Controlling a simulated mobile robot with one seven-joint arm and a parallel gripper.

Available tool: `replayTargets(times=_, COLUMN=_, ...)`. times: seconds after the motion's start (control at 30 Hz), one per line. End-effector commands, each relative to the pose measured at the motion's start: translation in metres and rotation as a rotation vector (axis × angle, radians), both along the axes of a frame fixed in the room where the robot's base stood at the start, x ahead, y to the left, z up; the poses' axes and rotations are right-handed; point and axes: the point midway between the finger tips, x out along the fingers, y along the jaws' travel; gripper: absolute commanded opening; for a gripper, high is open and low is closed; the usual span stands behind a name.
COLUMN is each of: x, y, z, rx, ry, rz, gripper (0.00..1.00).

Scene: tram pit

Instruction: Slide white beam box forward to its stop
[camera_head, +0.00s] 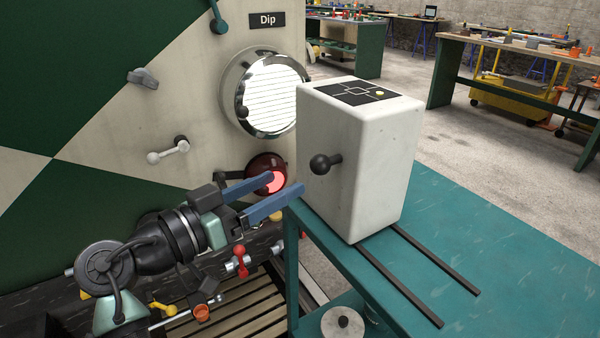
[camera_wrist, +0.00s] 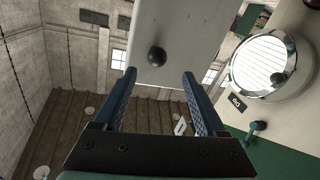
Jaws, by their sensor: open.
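The white beam box (camera_head: 358,165) stands upright on two dark rails (camera_head: 436,258) on a teal bench. A black ball knob (camera_head: 322,164) sticks out of its left face. My gripper (camera_head: 286,190) is open and empty, its two blue fingers pointing at the box from the left, a little below the knob. In the wrist view, the box (camera_wrist: 178,30) is ahead, with its knob (camera_wrist: 157,56) between and beyond the fingertips (camera_wrist: 159,72). The fingers look apart from the knob. The box's far side is hidden, and I cannot make out the stop.
A round lit headlamp (camera_head: 268,92) under a "Dip" sign (camera_head: 267,20) is on the tram front behind the box. A smaller red lamp (camera_head: 268,175) is close behind my fingers. The teal bench top (camera_head: 500,250) is clear right of the rails.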

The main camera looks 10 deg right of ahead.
Motion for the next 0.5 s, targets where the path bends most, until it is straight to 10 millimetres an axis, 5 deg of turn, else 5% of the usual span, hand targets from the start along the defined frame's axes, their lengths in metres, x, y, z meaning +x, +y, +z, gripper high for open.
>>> replayTargets(times=0.2, x=-0.014, y=0.024, z=0.000, rx=-0.001, ry=0.000, rz=0.001, gripper=0.73)
replayTargets(times=0.5, x=-0.017, y=0.028, z=0.000, rx=0.000, ry=0.000, rz=0.000, gripper=0.73)
